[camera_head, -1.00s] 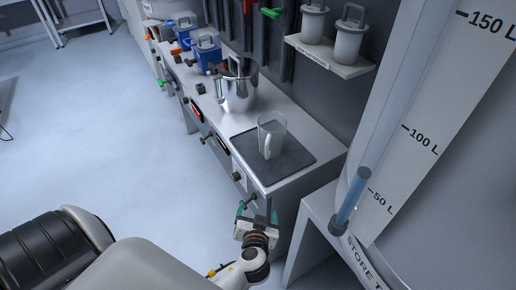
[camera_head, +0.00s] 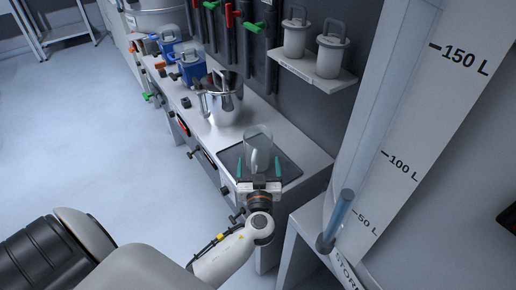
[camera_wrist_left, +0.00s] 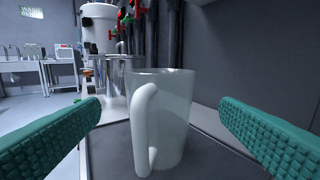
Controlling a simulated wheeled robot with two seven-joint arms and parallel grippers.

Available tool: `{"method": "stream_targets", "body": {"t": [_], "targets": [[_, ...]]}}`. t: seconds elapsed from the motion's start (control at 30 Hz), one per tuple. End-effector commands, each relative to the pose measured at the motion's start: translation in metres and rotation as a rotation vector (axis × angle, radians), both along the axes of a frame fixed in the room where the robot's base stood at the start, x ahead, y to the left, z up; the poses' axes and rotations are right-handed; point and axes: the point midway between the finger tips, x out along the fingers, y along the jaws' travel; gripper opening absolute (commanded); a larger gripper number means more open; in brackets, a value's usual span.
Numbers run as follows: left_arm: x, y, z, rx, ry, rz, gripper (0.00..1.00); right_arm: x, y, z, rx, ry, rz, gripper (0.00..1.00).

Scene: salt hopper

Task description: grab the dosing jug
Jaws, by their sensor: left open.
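The dosing jug (camera_head: 257,141), a pale translucent cup with a side handle, stands upright on a dark mat (camera_head: 289,169) at the near end of the bench. In the left wrist view the jug (camera_wrist_left: 174,112) is close, with its handle (camera_wrist_left: 143,128) toward me and a little left. My left gripper (camera_head: 259,168) is open just in front of the jug. In the left wrist view its green fingers (camera_wrist_left: 160,133) stand wide apart, one on each side of the jug, with gaps to both. My right gripper is not in view.
A steel pot (camera_head: 224,104) stands behind the jug on the bench (camera_head: 308,153). Blue-lidded units (camera_head: 191,68) are farther back. A wall shelf (camera_head: 314,76) holds two lidded canisters. A large tank with a level tube (camera_head: 340,210) is at the right. Open floor lies left.

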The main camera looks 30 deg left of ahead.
Motion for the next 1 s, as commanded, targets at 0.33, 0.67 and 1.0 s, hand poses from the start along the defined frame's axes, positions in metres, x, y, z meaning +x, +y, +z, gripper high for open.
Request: {"method": "stream_targets", "body": {"t": [0.33, 0.67, 1.0], "targets": [[0.031, 0.022, -0.002, -0.001, 0.001, 0.0, 0.86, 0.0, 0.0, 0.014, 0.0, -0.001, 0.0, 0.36], [0.031, 0.021, -0.003, -0.001, 0.001, 0.0, 0.63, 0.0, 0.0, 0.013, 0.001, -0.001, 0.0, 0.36], [0.03, 0.021, -0.003, -0.001, 0.001, 0.0, 0.07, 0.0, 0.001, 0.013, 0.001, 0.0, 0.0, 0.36]]}}
